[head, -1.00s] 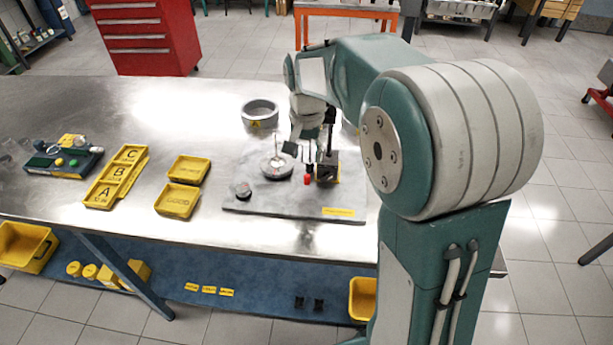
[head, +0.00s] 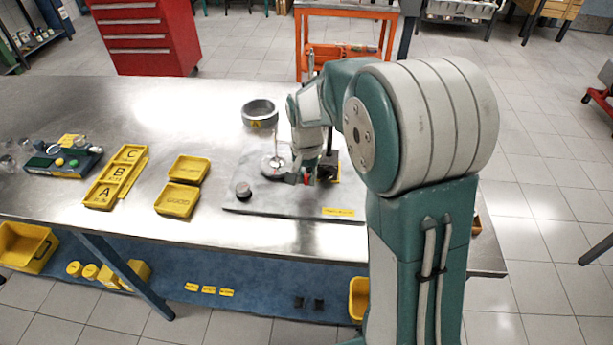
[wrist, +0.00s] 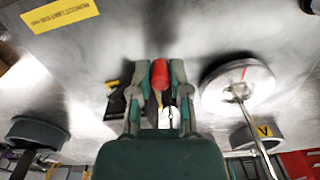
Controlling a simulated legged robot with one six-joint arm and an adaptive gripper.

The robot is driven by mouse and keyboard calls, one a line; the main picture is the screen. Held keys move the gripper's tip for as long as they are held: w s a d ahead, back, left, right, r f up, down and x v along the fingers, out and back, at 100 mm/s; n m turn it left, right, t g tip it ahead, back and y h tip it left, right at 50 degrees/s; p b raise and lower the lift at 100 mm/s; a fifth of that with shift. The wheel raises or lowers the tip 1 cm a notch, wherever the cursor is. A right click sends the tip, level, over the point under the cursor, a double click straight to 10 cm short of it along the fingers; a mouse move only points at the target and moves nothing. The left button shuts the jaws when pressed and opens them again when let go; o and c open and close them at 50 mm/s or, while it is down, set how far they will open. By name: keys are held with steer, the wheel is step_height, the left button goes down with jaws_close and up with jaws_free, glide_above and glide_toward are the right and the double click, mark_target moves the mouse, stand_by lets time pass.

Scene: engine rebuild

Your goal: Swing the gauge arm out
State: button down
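The gauge stand (head: 332,165) is a dark upright post on a grey plate (head: 262,208) on the steel bench, partly hidden by my arm. A red knob (head: 309,179) sits low in front of it and also shows in the wrist view (wrist: 160,73). My gripper (head: 311,176) is down at the knob, with one finger on each side. In the wrist view its fingertips (wrist: 160,78) flank the knob closely, with no clear gap. The gauge arm itself is mostly hidden behind my gripper.
A round metal piece with an upright rod (head: 275,163) stands just left of my gripper. A small dark cylinder (head: 243,190) sits on the plate. A grey ring (head: 260,112) is behind. Yellow trays (head: 178,201) lie further left. The bench front is clear.

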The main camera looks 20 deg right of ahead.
steer(key=shift+a, duration=0.1)
steer(key=shift+w+a+f+m, duration=0.1)
steer(key=shift+w+a+m, duration=0.2)
steer(key=shift+m, duration=0.45)
steer(key=shift+w+a+r+m, duration=0.15)
steer(key=shift+a+m, duration=0.2)
steer(key=shift+m, duration=0.45)
steer(key=shift+w+a+f+m, duration=0.15)
steer(key=shift+w+a+m, duration=0.15)
steer(key=shift+m, duration=0.45)
steer(key=c, duration=0.6)
jaws_free()
